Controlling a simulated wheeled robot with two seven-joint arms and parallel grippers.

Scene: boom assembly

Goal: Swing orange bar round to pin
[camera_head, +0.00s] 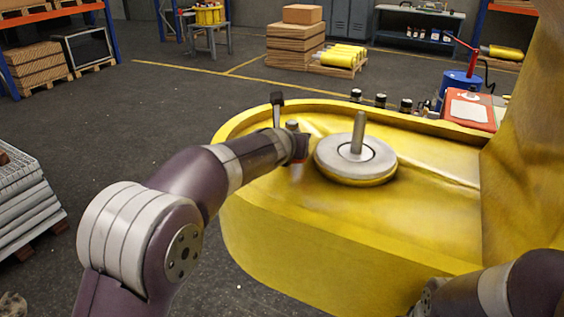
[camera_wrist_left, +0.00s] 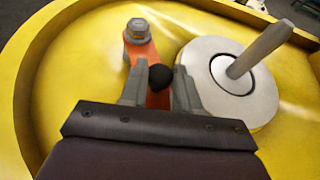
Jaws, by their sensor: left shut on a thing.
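An orange bar (camera_wrist_left: 143,54) lies over the yellow boom part in the left wrist view. A grey bolt (camera_wrist_left: 137,33) sits at its far end, and a black ball knob (camera_wrist_left: 160,77) stands on the bar. My left gripper (camera_wrist_left: 159,88) is shut on the bar, a finger on each side at the knob. In the head view the arm mostly hides the bar. The upright grey pin (camera_head: 358,132) rises from a pale round disc (camera_head: 330,155), right of the gripper; it also shows in the left wrist view (camera_wrist_left: 258,52). The bar is apart from the pin.
The yellow boom part (camera_head: 350,250) has a raised rim and a tall yellow wall (camera_head: 525,150) at right. My right arm shows at the lower right, its fingers out of sight. Several small dark parts stand behind the rim beside a red case (camera_head: 470,110).

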